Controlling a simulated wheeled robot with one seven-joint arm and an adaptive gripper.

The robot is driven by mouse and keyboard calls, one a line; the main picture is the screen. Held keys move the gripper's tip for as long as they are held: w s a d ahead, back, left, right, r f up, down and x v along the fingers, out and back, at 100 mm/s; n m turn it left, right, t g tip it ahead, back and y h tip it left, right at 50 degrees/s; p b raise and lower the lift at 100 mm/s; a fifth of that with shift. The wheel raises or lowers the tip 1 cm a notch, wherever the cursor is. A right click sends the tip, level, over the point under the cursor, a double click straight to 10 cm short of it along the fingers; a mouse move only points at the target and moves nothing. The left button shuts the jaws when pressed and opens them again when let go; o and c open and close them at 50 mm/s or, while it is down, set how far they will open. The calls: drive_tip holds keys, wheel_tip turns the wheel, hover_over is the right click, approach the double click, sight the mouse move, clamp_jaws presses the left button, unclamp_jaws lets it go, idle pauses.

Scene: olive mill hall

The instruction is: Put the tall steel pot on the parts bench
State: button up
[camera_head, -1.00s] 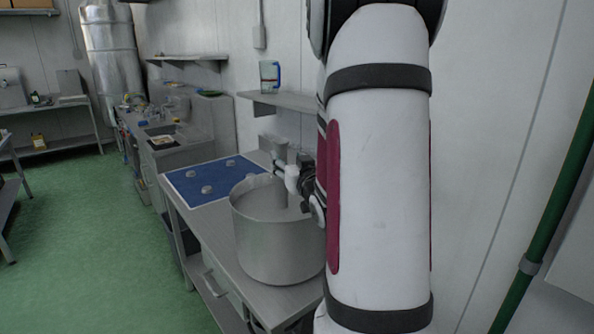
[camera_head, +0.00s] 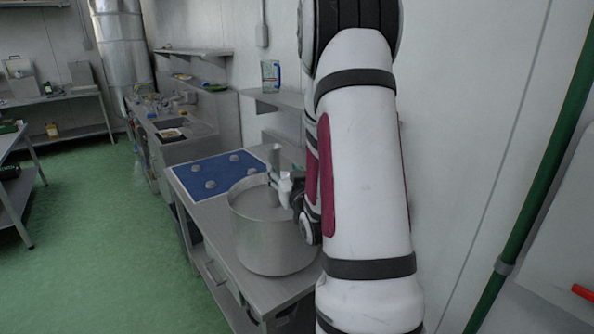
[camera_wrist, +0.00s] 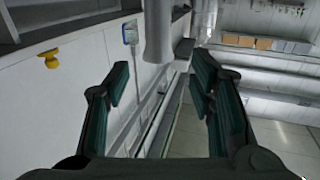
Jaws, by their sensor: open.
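A large, wide steel pot (camera_head: 262,245), open at the top, stands upright on a grey steel bench (camera_head: 225,220). A blue mat (camera_head: 195,175) with several small round pale pieces lies on the same bench, behind the pot. My wrist end is at the pot's right rim in the head view, partly hidden by my arm; I cannot tell whether it touches the pot. My gripper (camera_wrist: 162,78) is open in the wrist view, its two dark teal fingers wide apart with nothing clasped. A grey rounded cylinder (camera_wrist: 158,30) shows beyond the fingers; I cannot tell what it is.
A wall shelf (camera_head: 283,98) with a clear blue-handled jug (camera_head: 270,75) is above the bench. A sink counter (camera_head: 175,130) is farther back. Other tables stand at the left. Green floor (camera_head: 100,220) is open left of the bench. A green pipe (camera_head: 540,190) runs at the right.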

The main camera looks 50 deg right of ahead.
drive_tip(key=a+r+n+g+y+p, duration=0.1)
drive_tip(key=a+r+y+p, duration=0.1)
drive_tip(key=a+r, duration=0.35)
drive_tip(key=a+r+n+g+y+p, duration=0.2)
drive_tip(key=a, duration=0.7)
drive_tip(key=s+a+r+n+g+y, duration=0.1)
drive_tip(key=s+a+r+g+y, duration=0.1)
drive_tip(key=s+a, duration=0.45)
drive_tip(key=s+a+r+n+g+y, duration=0.1)
drive_tip(key=s+a+r+g, duration=0.15)
drive_tip(key=s+a, duration=0.35)
drive_tip(key=s+a+g+y, duration=0.1)
drive_tip(key=s+a, duration=0.3)
drive_tip(key=s, duration=0.2)
drive_tip(key=s+a+n+g+y, duration=0.1)
drive_tip(key=s+a, duration=0.3)
drive_tip(key=s, duration=0.3)
drive_tip(key=shift+r, duration=0.3)
drive_tip(key=shift+a, duration=0.1)
